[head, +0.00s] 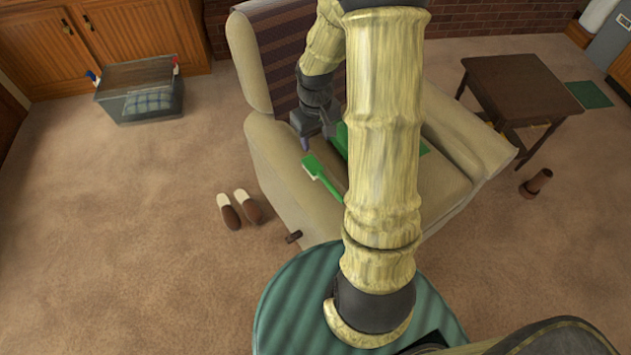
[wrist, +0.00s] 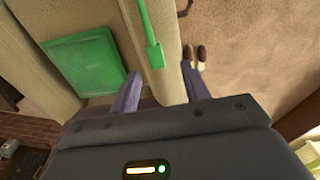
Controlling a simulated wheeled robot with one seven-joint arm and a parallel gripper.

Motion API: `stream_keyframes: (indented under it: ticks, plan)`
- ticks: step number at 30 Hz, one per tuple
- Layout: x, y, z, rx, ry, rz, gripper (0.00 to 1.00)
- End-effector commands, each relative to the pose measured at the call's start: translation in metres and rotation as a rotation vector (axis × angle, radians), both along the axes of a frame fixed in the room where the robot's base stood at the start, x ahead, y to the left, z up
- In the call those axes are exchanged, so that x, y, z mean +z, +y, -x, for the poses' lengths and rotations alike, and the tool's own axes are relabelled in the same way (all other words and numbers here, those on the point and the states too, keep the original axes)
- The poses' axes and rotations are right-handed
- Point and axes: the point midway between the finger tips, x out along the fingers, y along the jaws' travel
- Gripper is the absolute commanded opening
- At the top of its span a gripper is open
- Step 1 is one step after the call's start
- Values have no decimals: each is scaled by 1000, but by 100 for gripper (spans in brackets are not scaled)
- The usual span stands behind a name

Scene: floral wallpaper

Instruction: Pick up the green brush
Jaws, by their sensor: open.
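The green brush (head: 322,177) lies on the left armrest of the beige armchair (head: 281,177) in the head view, its wide end toward my gripper. In the wrist view the brush (wrist: 148,35) lies along the beige armrest, from the top edge down to just beyond the fingertips. My gripper (head: 316,138) is over the armchair, past the far end of the brush. In the wrist view my gripper (wrist: 160,72) is open and empty, its fingers on either side of the line of the brush. I cannot tell the height between them.
A flat green object (wrist: 85,70) lies on the seat; my arm partly hides it in the head view. Slippers (head: 239,208) stand on the carpet left of the armchair. A clear bin (head: 140,92) and a dark side table (head: 520,88) stand farther off. Carpet at left is open.

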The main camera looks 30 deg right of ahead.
Motion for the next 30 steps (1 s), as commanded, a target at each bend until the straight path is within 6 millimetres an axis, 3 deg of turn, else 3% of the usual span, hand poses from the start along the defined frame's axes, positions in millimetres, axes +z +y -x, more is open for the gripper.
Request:
stream_keyframes:
  ticks: [1, 3, 7, 19, 30]
  plan:
    - [-27, -12, -6, 1, 14, -8, 46]
    - [-42, -21, -12, 10, 23, -16, 46]
    - [-50, -30, -16, 18, 31, -21, 46]
    - [-56, -29, -16, 19, 32, -22, 46]
    - [-118, -28, -15, 19, 35, -22, 46]
